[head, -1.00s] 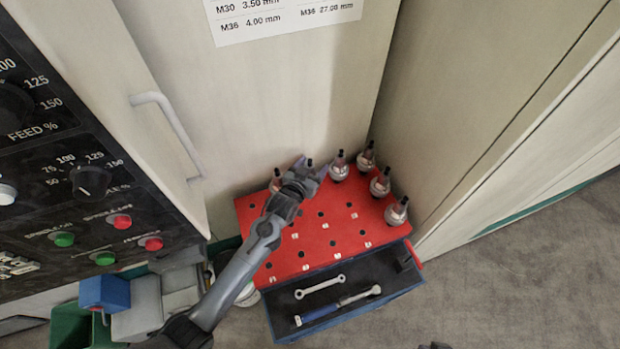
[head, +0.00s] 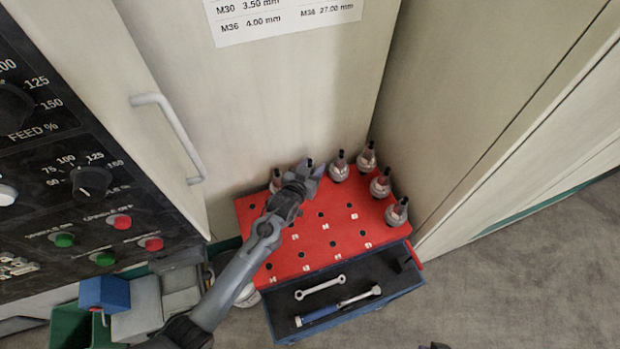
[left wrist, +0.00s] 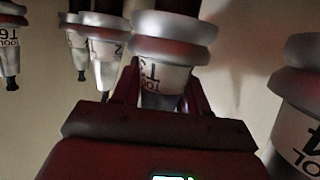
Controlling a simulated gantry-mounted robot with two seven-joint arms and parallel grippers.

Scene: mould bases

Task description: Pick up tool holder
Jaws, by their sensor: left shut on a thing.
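Several silver tool holders with dark tips stand in the red rack top (head: 326,240). One tool holder (left wrist: 168,55) is between the fingers of my left gripper (left wrist: 160,98) in the left wrist view; its printed label is partly hidden by the gripper. In the head view my left gripper (head: 300,178) is at the back row of the rack and covers most of the held holder, with a dark tip showing above it. The gripper is shut on this holder. I cannot tell whether the holder is clear of its hole.
Neighbouring holders stand close by, one (head: 339,167) just right of the gripper and another (head: 276,181) just left. An open drawer (head: 400,297) with wrenches juts out below the rack. Cabinet walls (head: 290,90) close off the back and right. Bins (head: 105,292) stand at lower left.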

